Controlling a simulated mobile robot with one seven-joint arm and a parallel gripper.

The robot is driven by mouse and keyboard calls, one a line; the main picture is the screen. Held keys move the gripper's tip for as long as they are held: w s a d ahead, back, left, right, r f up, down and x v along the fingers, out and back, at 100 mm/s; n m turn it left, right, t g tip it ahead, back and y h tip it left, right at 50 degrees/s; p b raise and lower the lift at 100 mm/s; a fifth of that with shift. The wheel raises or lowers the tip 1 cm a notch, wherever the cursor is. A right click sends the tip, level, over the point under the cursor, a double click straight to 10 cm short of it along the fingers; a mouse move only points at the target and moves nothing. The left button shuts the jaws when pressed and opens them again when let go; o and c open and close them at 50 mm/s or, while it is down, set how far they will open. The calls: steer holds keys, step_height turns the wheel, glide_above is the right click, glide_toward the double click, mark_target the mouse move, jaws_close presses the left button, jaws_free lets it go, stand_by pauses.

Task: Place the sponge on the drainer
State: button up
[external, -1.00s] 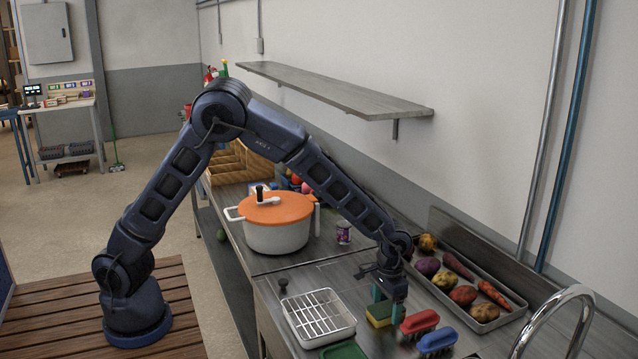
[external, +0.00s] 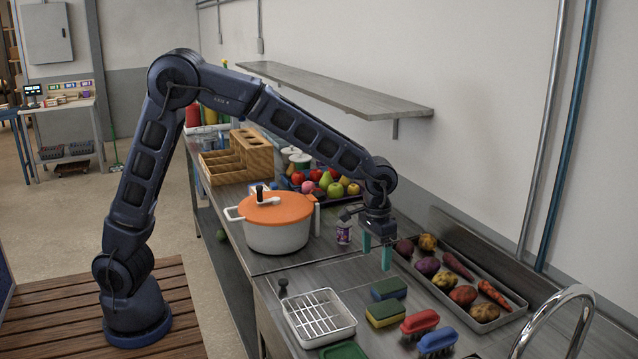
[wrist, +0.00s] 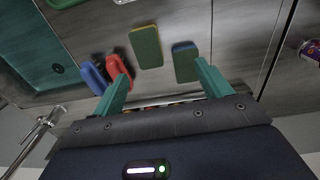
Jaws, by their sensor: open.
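A yellow-and-green sponge (external: 385,314) lies on the steel counter, right of the drainer. A green-and-blue sponge (external: 388,289) lies just behind it. The drainer (external: 319,318), a white tray with a wire grid, stands on the counter to the left, with no sponge on it. My gripper (external: 377,252) is open and empty, raised above the counter behind both sponges. In the wrist view, my gripper's fingers (wrist: 162,75) are apart, with the yellow-edged sponge (wrist: 146,46) and the blue-edged sponge (wrist: 185,62) lying beyond them.
A red brush (external: 420,324) and a blue brush (external: 437,342) lie right of the sponges. A vegetable tray (external: 487,325) runs along the wall. An orange-lidded pot (external: 277,238) and a small can (external: 344,232) stand at left. A curved faucet (external: 560,300) is at front right.

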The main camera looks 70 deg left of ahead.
steer(key=s+a+r+t, duration=0.2)
steer(key=s+a+r, duration=1.2)
steer(key=s+a, duration=0.3)
steer(key=s+a+t, duration=0.1)
steer(key=s+a, duration=0.3)
steer(key=s, duration=0.6)
steer(key=s+a+f+t, duration=0.1)
steer(key=s+a, duration=0.4)
steer(key=s, duration=0.6)
